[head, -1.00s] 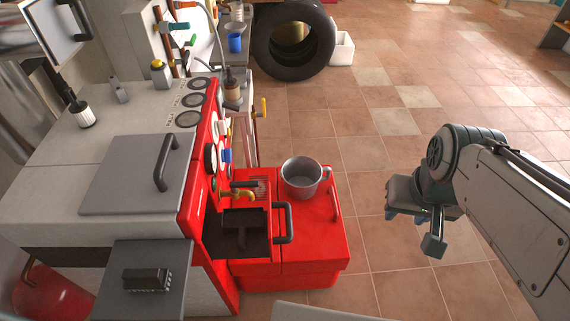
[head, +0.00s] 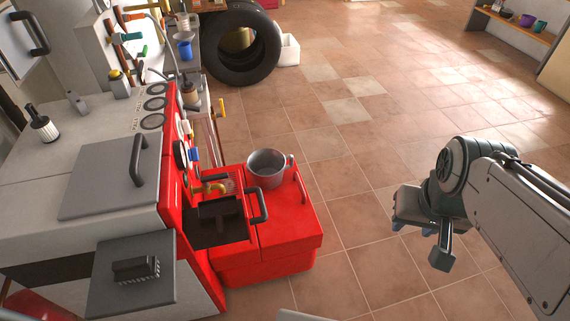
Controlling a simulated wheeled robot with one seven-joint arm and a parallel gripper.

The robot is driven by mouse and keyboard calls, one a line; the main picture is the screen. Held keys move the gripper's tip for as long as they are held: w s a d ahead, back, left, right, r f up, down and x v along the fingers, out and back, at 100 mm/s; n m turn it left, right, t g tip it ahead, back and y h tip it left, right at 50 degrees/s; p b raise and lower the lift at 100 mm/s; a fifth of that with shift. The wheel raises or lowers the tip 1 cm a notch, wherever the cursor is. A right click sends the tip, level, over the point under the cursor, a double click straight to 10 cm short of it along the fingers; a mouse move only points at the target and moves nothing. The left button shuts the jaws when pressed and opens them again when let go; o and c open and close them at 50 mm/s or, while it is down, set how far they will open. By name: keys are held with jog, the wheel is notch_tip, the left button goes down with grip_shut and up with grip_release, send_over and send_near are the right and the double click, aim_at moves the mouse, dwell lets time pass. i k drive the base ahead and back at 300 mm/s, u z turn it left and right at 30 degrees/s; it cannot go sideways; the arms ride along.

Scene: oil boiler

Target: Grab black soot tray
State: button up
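The black soot tray (head: 214,235) is a dark, shallow tray with a dark bar handle (head: 259,205) at its right end. It is at the front of the red boiler, level with the top of the red box. A dark T-shaped piece (head: 218,212) stands over it and hides part of it. My gripper (head: 432,243) hangs over the tiled floor, well to the right of the tray and apart from it. It points down and appears empty. Its fingers are small and partly hidden, so the opening between them is unclear.
A red box (head: 287,233) with a grey metal pot (head: 267,168) on its lid stands right of the tray. The boiler top has a grey hatch (head: 105,180); a grey flap (head: 130,280) with a brush (head: 136,268) is at its front. A tyre (head: 240,50) stands behind. The floor between is clear.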

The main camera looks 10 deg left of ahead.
aim_at(218, 210)
jog(key=z, duration=0.3)
jog(key=i, duration=0.7)
jog(key=u, duration=3)
jog(key=i, duration=0.2)
jog(key=z, duration=0.6)
